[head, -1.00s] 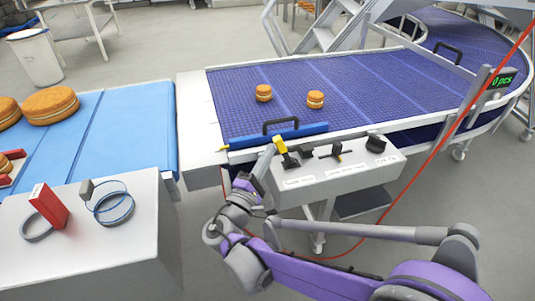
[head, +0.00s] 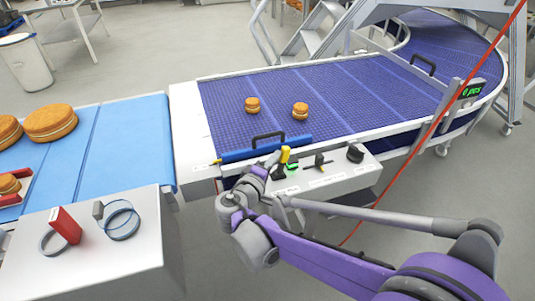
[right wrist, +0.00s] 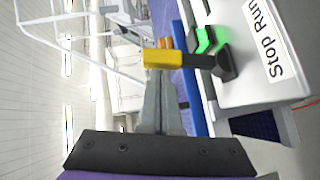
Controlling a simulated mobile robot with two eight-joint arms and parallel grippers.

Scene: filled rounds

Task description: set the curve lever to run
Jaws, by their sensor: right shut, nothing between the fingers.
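The lever with a yellow grip (head: 285,154) stands at the left end of the white control box (head: 335,180) beside the curved blue belt. In the right wrist view its yellow grip (right wrist: 165,59) joins a dark base near a label reading "Stop Run" (right wrist: 265,40). A green arrow-shaped light (right wrist: 204,40) glows beside the base. My right gripper (head: 272,164) is shut and empty, just left of the lever. In the wrist view its fingers (right wrist: 160,84) reach the yellow grip and seem to touch it. My left gripper is out of view.
A black lever (head: 319,161) and a black knob (head: 355,153) stand further right on the box. Two filled rounds (head: 252,105) (head: 300,111) lie on the curved belt (head: 350,90). A red cable (head: 430,135) hangs at the right.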

